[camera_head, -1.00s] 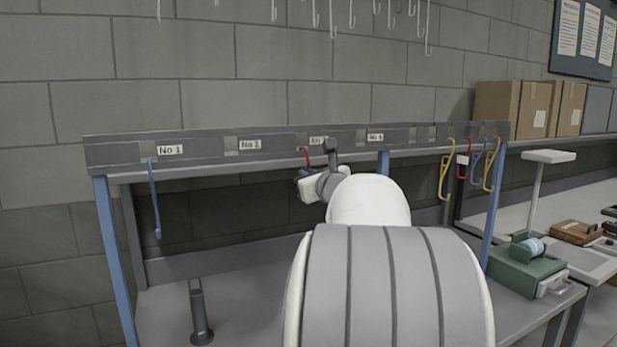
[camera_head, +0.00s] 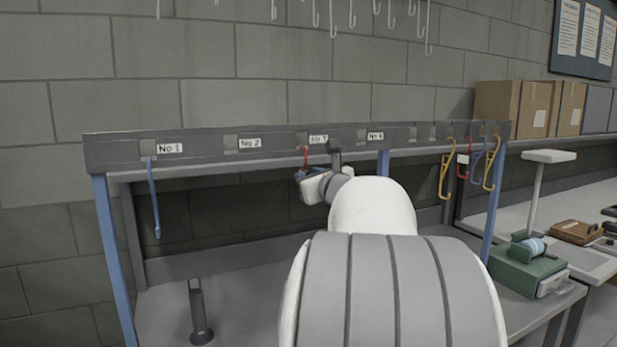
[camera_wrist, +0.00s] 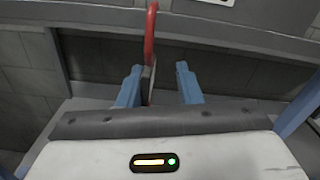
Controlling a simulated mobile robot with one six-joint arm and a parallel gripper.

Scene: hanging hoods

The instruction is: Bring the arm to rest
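My gripper (camera_head: 304,174) is up at the rail's front, just below the label No 3. In the wrist view its two blue fingers (camera_wrist: 159,84) stand apart. A red hook (camera_wrist: 150,42) hangs from the rail, and its lower part shows between the fingers, nearer the left one. A gap shows between the hook and the right finger; I cannot tell whether it touches the left one. In the head view only the upper part of the red hook (camera_head: 306,153) shows above the gripper.
The grey rail (camera_head: 210,160) carries labels No 1 to No 4. A blue hook (camera_head: 154,198) hangs at No 1. Yellow hooks (camera_head: 446,170) and others hang at the right end. A dark post (camera_head: 198,312) stands on the bench, and a green device (camera_head: 528,268) sits at right.

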